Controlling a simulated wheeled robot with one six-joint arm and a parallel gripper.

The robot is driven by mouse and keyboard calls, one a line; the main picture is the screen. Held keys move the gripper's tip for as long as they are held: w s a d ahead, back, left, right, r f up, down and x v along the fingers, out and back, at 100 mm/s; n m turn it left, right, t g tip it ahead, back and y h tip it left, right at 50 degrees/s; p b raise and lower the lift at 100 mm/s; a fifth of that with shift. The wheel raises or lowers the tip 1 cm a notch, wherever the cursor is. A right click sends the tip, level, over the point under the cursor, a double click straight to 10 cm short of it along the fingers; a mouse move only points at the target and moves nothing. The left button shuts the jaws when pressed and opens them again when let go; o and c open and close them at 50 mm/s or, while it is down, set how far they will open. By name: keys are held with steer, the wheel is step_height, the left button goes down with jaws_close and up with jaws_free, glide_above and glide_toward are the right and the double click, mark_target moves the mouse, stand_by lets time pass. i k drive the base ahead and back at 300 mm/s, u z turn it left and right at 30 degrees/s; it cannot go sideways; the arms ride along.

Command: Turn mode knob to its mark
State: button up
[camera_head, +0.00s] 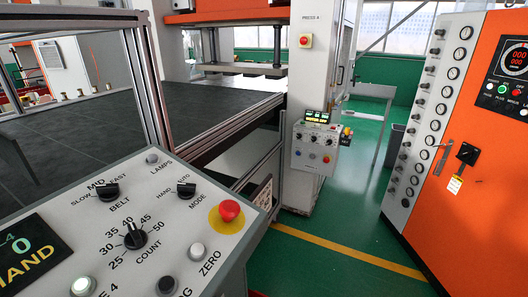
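The black mode knob (187,189) sits on the sloped light-grey control panel (160,240) at the lower left. It has a "HAND" label on its left, an "AUTO" label at its top and "MODE" printed at its lower right. The knob is small here, and I cannot tell which label its pointer faces. A dark display (32,250) at the panel's left edge shows "HAND" in yellow, partly cut off. My gripper is not in view.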

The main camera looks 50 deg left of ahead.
mark_target(186, 190)
steer(key=i, duration=0.65)
steer(key=u, duration=2.75)
